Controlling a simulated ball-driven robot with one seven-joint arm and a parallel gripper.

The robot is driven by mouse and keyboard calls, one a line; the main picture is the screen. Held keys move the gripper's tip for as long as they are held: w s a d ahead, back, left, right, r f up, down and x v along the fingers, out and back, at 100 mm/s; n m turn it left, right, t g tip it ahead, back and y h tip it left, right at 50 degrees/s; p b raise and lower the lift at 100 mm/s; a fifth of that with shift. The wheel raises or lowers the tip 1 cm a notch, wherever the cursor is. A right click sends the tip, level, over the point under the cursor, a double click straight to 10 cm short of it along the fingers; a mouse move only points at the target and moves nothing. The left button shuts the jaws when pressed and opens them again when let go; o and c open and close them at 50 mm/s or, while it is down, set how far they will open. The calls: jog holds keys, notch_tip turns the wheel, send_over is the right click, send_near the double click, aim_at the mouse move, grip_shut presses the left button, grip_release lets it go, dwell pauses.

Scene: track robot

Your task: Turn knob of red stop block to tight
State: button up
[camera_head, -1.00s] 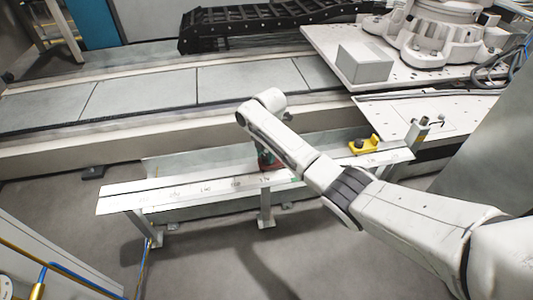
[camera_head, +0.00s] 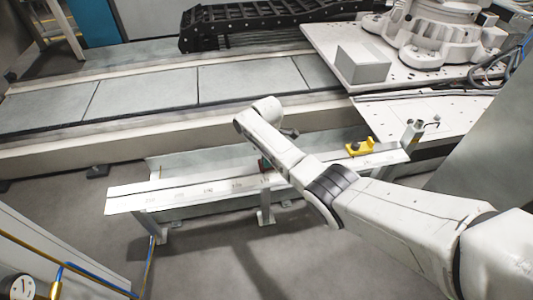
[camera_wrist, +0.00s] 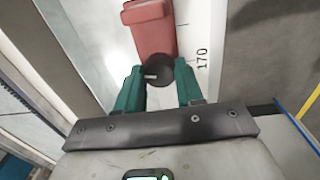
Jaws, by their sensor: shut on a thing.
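The red stop block (camera_wrist: 152,28) sits on the white scaled rail (camera_head: 150,197), close to the 170 mark in the wrist view. A small red part of the block (camera_head: 264,165) shows in the head view, mostly hidden behind my arm. Its dark round knob (camera_wrist: 158,70) has a short light mark on top. My gripper (camera_wrist: 158,82) has green fingers, one on each side of the knob, shut on it.
A yellow block (camera_head: 360,147) with a dark knob sits farther right on the rail. A metal post (camera_head: 413,135) stands at the rail's right end. A white box (camera_head: 363,64) rests on the platform behind. The rail left of the red block is clear.

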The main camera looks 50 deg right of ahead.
jog(key=m, duration=0.3)
jog(key=shift+m+p, duration=0.3)
jog(key=shift+p, duration=0.05)
jog(key=m, duration=0.3)
jog(key=shift+a+m, duration=0.1)
jog(key=shift+m, duration=0.2)
jog(key=m, duration=0.4)
jog(key=shift+m, duration=0.3)
jog(key=shift+w+m+g, duration=0.1)
jog(key=shift+m+g, duration=0.2)
jog(key=shift+m, duration=1.4)
jog(key=o, duration=1)
jog(key=shift+o, duration=0.2)
jog(key=shift+r, duration=0.1)
